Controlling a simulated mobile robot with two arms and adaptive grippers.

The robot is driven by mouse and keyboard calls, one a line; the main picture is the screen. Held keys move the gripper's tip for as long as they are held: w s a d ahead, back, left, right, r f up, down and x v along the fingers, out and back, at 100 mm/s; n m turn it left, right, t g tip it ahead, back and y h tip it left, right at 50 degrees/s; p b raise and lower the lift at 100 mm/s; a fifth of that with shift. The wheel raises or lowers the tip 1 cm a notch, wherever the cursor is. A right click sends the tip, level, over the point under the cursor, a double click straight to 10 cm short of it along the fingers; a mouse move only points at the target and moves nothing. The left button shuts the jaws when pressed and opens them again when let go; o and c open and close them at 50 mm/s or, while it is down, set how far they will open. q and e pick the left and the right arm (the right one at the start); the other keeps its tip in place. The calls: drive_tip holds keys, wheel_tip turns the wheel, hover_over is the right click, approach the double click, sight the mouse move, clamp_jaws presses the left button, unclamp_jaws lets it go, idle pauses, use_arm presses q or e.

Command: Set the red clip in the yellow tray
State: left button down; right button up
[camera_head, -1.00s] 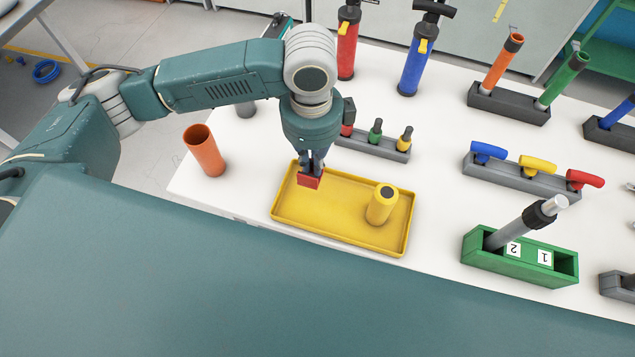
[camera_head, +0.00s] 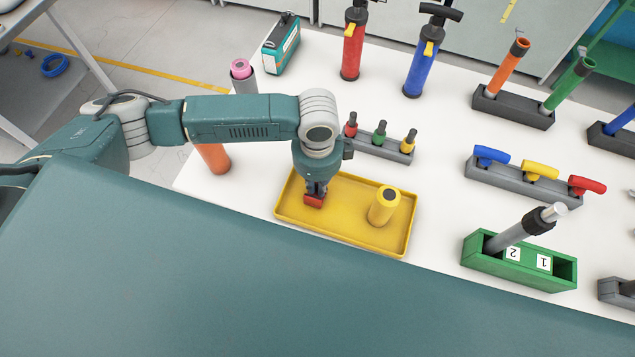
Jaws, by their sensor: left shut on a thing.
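The yellow tray (camera_head: 345,233) lies on the white table near its front edge. My left gripper (camera_head: 315,193) points down over the left part of the tray. It is shut on the red clip (camera_head: 314,201), which is low, inside the tray's outline. I cannot tell whether the clip touches the tray floor. A yellow cylinder (camera_head: 383,208) with a dark top stands in the right part of the tray. My right gripper is not in view.
An orange cup (camera_head: 214,158) stands left of the tray, partly behind my arm. A grey rack (camera_head: 377,148) with small coloured pieces is behind the tray. A green box (camera_head: 519,263) holding a grey tube is to the right. Pumps stand at the back.

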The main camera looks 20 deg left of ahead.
sight(317, 191)
use_arm(q)
drive_tip(key=shift+f, duration=0.1)
drive_tip(key=c, duration=1.8)
unclamp_jaws()
wheel_tip(317, 191, up, 12)
drive_tip(key=shift+r+b, duration=0.15)
drive_tip(key=shift+b, duration=0.55)
